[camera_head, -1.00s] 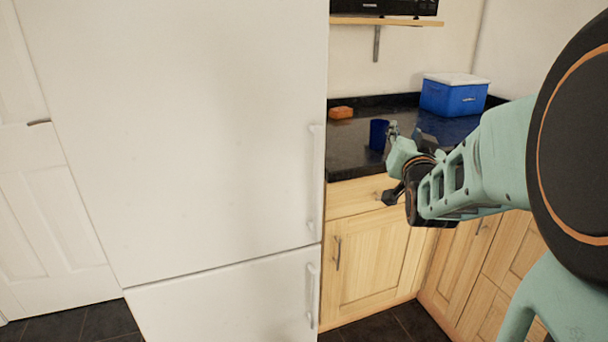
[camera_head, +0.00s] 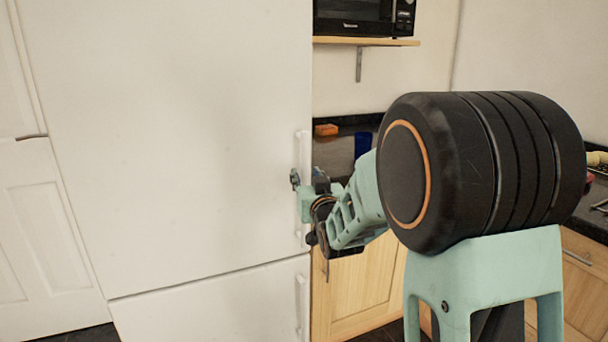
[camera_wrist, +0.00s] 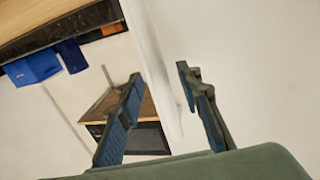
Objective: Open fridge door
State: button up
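The white fridge's large upper door (camera_head: 170,130) fills the left half of the head view and looks shut. Its slim white vertical handle (camera_head: 302,150) runs along the right edge. My gripper (camera_head: 301,180) is at this handle and hides its middle. In the wrist view my gripper (camera_wrist: 160,92) is open, fingers spread, with the white handle (camera_wrist: 160,70) running between them. Gaps show beside the handle, so I see no clear grip. The white door surface (camera_wrist: 260,70) lies to the right there.
The lower fridge door (camera_head: 220,305) has its own handle (camera_head: 300,305). Right of the fridge are a wooden cupboard (camera_head: 350,300), an orange sponge-like block (camera_head: 326,130), a blue cup (camera_head: 362,144) and a microwave (camera_head: 360,17) on a shelf. A white door (camera_head: 40,230) is at left.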

jog(key=shift+w+a, duration=0.1)
jog(key=shift+w, duration=1.15)
grip_shut()
